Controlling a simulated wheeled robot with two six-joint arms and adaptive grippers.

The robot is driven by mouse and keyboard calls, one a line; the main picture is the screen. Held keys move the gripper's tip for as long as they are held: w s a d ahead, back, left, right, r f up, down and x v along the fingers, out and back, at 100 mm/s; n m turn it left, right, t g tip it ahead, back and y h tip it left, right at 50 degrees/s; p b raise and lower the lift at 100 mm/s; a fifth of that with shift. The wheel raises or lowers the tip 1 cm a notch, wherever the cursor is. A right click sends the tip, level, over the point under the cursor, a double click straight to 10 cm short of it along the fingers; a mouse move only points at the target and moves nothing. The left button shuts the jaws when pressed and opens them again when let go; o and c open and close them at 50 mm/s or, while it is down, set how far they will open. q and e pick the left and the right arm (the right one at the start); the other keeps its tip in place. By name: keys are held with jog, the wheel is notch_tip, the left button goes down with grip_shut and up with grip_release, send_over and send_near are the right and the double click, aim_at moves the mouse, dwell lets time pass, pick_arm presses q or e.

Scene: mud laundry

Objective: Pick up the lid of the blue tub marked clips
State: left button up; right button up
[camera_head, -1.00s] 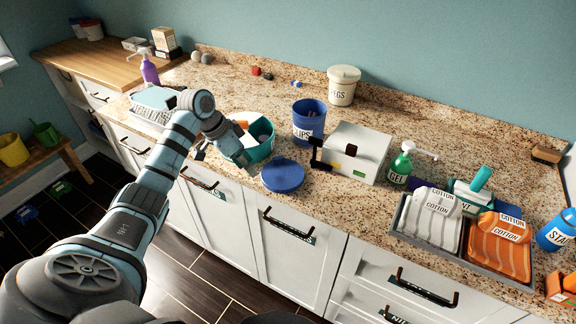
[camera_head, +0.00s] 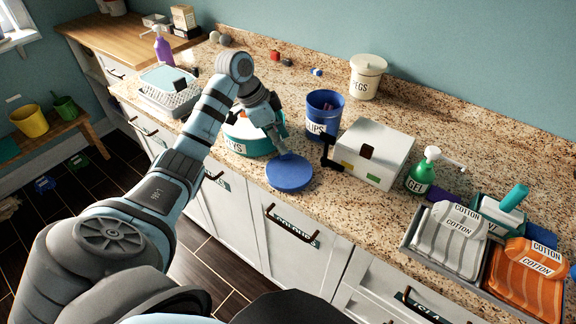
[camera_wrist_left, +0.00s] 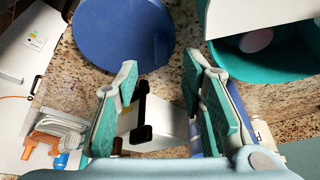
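The blue tub marked clips (camera_head: 322,117) stands upright and open on the granite counter. A round blue lid (camera_head: 289,175) lies flat near the counter's front edge, apart from the tub. It also shows large at the top of the left wrist view (camera_wrist_left: 122,32). My left gripper (camera_head: 281,148) is just behind and above the lid's back edge, in front of the teal tub. In the left wrist view the two fingers (camera_wrist_left: 160,72) are spread apart with nothing held between them. I cannot tell whether a fingertip touches the lid. My right gripper is not in view.
A teal tub (camera_head: 236,143) is partly hidden behind my left gripper. A white box with a black handle (camera_head: 376,152) stands right of the lid. A green gel bottle (camera_head: 421,176) and a grey tray (camera_head: 411,237) with cotton packs are farther right.

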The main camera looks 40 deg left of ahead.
aim_at(290, 151)
pick_arm(q)
jog(key=x, duration=0.4)
jog(key=shift+w+d+f, duration=0.2)
jog(key=shift+w+f, duration=0.05)
jog(key=shift+w, duration=0.2)
jog(key=shift+s+r, duration=0.1)
jog(key=shift+s, duration=0.1)
jog(key=shift+c, duration=1.2)
grip_shut()
